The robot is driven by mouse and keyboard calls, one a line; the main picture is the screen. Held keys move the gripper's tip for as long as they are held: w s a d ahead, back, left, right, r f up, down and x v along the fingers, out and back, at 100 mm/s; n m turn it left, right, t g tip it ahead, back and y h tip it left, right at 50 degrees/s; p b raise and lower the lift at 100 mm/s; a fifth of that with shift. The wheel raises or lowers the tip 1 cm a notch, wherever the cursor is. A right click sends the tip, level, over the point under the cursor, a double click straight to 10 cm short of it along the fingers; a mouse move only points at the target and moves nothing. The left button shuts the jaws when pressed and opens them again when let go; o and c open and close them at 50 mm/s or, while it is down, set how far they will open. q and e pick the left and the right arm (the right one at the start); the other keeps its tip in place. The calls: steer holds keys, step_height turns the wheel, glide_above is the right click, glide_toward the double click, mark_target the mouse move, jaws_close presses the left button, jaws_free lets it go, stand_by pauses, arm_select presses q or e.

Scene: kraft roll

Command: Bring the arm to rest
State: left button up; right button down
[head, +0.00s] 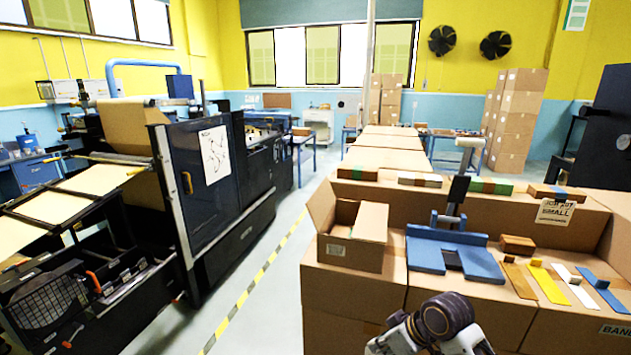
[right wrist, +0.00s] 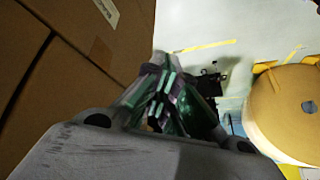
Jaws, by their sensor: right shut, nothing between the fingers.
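Part of my right arm (head: 435,325) shows at the bottom of the head view, in front of the cardboard-box bench. Its gripper is hidden or out of frame there. In the right wrist view my right gripper (right wrist: 162,100) has its fingers together, with nothing held. It is beside the brown cardboard wall (right wrist: 75,60), which fills the left of that view. My left gripper is in neither view.
The bench of cardboard boxes (head: 350,290) carries an open carton (head: 345,252), a blue fixture (head: 425,252) and several coloured strips. A dark machine (head: 225,205) stands at left across a floor aisle with a striped line (head: 250,290). A kraft roll (right wrist: 275,115) shows at the wrist view's right.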

steer(key=s+d+f+m+h, duration=0.25)
steer(key=s+f, duration=0.25)
steer(key=s, duration=0.4)
steer(key=s+d+f+m+h, duration=0.2)
steer(key=s+d+f+m, duration=0.15)
steer(key=s, duration=0.55)
step_height(320, 180, down, 34)
steer(key=s+g, duration=0.1)
steer(key=s, duration=0.1)
steer(key=s+d+f+b, duration=0.1)
steer(key=s+d+f, duration=0.1)
steer(key=s+f, duration=0.8)
steer(key=s+d+f+g, duration=0.1)
steer(key=s+d+f, duration=0.1)
steer(key=s+f, duration=0.9)
steer(key=shift+s+d+f+n+g+b, duration=0.3)
steer(key=shift+s+d+n+b, duration=0.1)
steer(key=shift+s, duration=0.55)
steer(key=shift+a, duration=0.1)
